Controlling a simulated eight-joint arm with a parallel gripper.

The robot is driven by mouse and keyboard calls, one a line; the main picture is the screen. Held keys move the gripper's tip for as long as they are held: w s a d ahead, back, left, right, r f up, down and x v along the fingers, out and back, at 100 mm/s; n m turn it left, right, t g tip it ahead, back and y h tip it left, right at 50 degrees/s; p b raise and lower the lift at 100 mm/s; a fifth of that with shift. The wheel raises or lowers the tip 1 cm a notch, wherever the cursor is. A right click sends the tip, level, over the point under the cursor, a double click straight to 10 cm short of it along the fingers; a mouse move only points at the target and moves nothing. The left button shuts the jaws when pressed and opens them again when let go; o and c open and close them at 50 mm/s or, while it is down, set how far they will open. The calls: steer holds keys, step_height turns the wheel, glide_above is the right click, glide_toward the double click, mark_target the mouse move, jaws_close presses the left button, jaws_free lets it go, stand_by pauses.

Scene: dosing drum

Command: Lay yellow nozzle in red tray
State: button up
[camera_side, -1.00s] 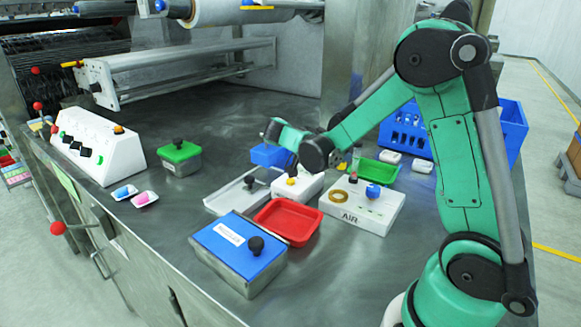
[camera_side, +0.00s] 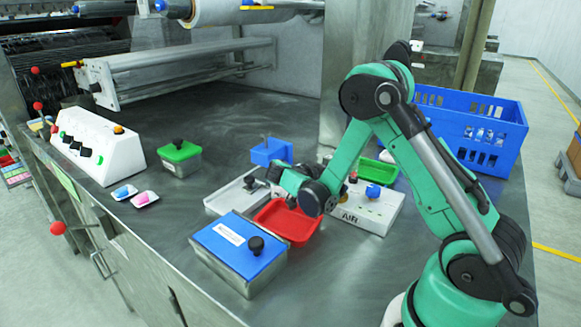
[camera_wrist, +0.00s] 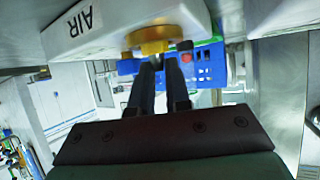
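A yellow, brass-looking ring-shaped piece, seemingly the nozzle (camera_wrist: 152,38), shows at my fingertips in the wrist view, against the white AIR block (camera_wrist: 88,30). My gripper (camera_wrist: 163,66) has its two dark fingers close together with a narrow gap. A small grey stem shows between the tips. I cannot tell whether they grip it or stand just before the ring.
A blue-lidded metal box (camera_side: 238,248) stands in front of the tray. A grey plate (camera_side: 228,195) lies behind it. A blue knob (camera_side: 373,191) stands on the AIR block. A green tray (camera_side: 372,172) and blue crate (camera_side: 480,125) are farther back.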

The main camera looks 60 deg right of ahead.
steer(key=o, duration=0.4)
steer(key=shift+c, duration=0.2)
steer(key=v, duration=0.4)
steer(key=shift+w+a+f, duration=0.1)
steer(key=shift+a, duration=0.1)
steer(key=shift+w+a+r, duration=0.15)
steer(key=shift+a+r, duration=0.1)
steer(key=shift+a, duration=0.1)
steer(key=shift+w+a+r+n+t, duration=0.1)
steer(key=shift+a+r+n+t, duration=0.15)
steer(key=shift+n, duration=0.25)
steer(key=s+a+r+n+t+y, duration=0.1)
steer(key=a+r+n+t+y, duration=0.2)
steer(key=n, duration=0.7)
steer(key=s+a+r+n+t+y, duration=0.1)
steer(key=a+r+n+t+y, duration=0.2)
steer(key=a+n+t+y, duration=0.4)
steer(key=a+n+t, duration=0.1)
steer(key=a+n, duration=0.3)
steer(key=a, duration=0.1)
steer(key=shift+s+r+y, duration=0.2)
steer(key=shift+s+y, duration=0.1)
steer(key=shift+y, duration=0.1)
steer(key=o, duration=0.3)
steer(key=shift+a+r+n+t, duration=0.1)
steer(key=shift+a+n+t, duration=0.2)
steer(key=shift+a, duration=0.1)
